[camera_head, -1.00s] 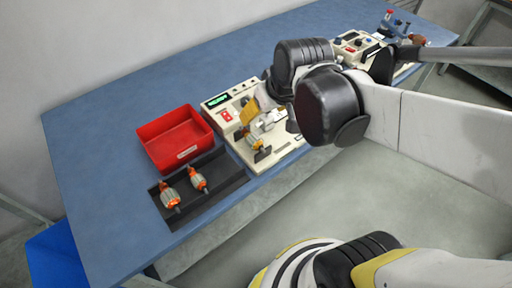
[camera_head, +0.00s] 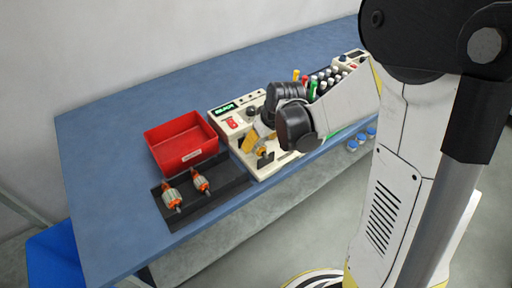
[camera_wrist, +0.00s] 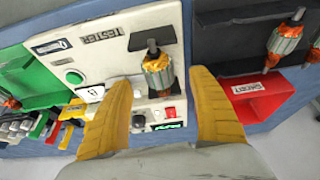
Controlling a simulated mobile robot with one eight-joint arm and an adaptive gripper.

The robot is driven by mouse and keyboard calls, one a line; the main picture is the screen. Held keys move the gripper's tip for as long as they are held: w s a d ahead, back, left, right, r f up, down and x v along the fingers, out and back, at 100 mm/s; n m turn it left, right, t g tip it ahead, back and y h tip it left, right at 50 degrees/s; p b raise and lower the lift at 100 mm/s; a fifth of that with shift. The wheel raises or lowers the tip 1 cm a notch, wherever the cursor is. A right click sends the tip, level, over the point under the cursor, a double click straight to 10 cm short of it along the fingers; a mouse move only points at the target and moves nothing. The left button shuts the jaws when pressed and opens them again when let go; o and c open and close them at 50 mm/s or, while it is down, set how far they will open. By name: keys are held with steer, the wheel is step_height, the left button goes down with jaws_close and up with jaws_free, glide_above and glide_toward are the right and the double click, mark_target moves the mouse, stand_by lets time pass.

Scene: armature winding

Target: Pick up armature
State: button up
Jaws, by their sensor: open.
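An armature (camera_head: 264,158) with a copper-orange winding and grey core is on the cream tester (camera_head: 226,113). My gripper (camera_wrist: 161,82) is open, one finger on each side, with a visible gap to the armature on both sides. In the head view my gripper (camera_head: 254,143) is low over the tester, partly hidden by my wrist. Two more armatures, one on the left (camera_head: 171,196) and one on the right (camera_head: 201,183), lie on a black tray (camera_head: 183,218).
A red bin (camera_head: 182,156) stands behind the black tray. It also shows in the wrist view (camera_wrist: 262,95). A green bin (camera_wrist: 40,78) and several coloured items are left of the tester in the wrist view. The blue table (camera_head: 105,165) is bare at the left and back.

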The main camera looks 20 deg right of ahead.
mark_target(258, 143)
steer(key=b+x, duration=0.2)
steer(key=x, duration=0.3)
steer(key=shift+b, duration=0.35)
steer(key=shift+c, duration=0.6)
steer(key=c, duration=1.4)
steer(key=shift+r, duration=0.15)
